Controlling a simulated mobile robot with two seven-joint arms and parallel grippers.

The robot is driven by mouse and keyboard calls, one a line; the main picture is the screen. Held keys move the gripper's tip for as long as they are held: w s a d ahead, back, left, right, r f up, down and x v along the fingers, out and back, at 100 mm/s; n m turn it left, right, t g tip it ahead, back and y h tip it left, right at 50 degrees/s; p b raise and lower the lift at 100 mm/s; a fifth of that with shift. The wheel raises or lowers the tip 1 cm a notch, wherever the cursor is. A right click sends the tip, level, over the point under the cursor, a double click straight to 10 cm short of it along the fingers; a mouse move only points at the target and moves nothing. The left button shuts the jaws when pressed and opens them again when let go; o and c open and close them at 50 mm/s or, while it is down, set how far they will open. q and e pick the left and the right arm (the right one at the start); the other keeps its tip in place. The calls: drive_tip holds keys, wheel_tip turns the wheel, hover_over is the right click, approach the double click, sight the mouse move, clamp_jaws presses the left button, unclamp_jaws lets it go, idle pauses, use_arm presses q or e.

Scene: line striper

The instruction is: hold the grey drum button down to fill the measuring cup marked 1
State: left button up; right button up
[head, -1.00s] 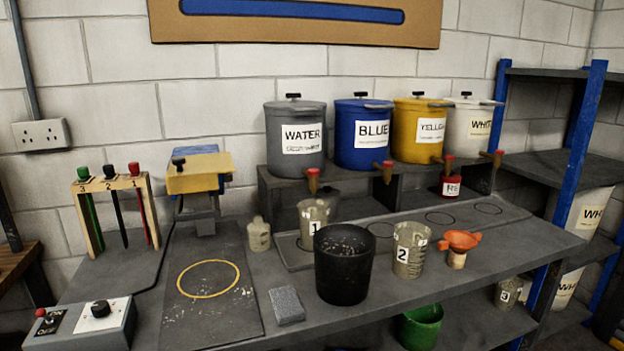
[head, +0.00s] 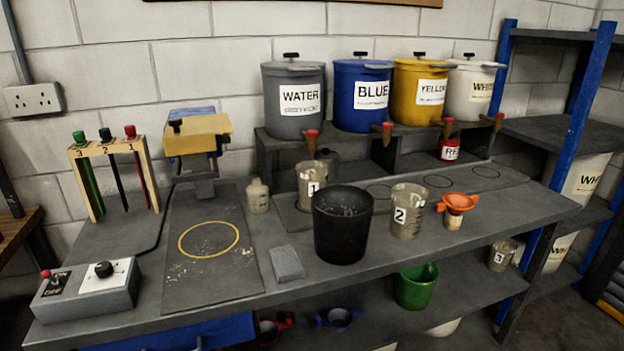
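The grey drum (head: 293,103), labelled WATER, stands on the raised shelf at the back, leftmost of the drums. Its tap with a red button (head: 312,141) sticks out at the front, low on the drum. The measuring cup marked 1 (head: 311,187) stands upright on the bench below this tap. A black bucket in front hides part of the cup's lower right side. I cannot tell whether the cup holds liquid. Neither of my grippers shows in the head view.
The black bucket (head: 342,228) and cup 2 (head: 408,212) stand in front and to the right. A small bottle (head: 257,196) is left of cup 1. Blue (head: 362,97), yellow and white drums stand right of the grey one. A grey block (head: 287,263) lies on the bench.

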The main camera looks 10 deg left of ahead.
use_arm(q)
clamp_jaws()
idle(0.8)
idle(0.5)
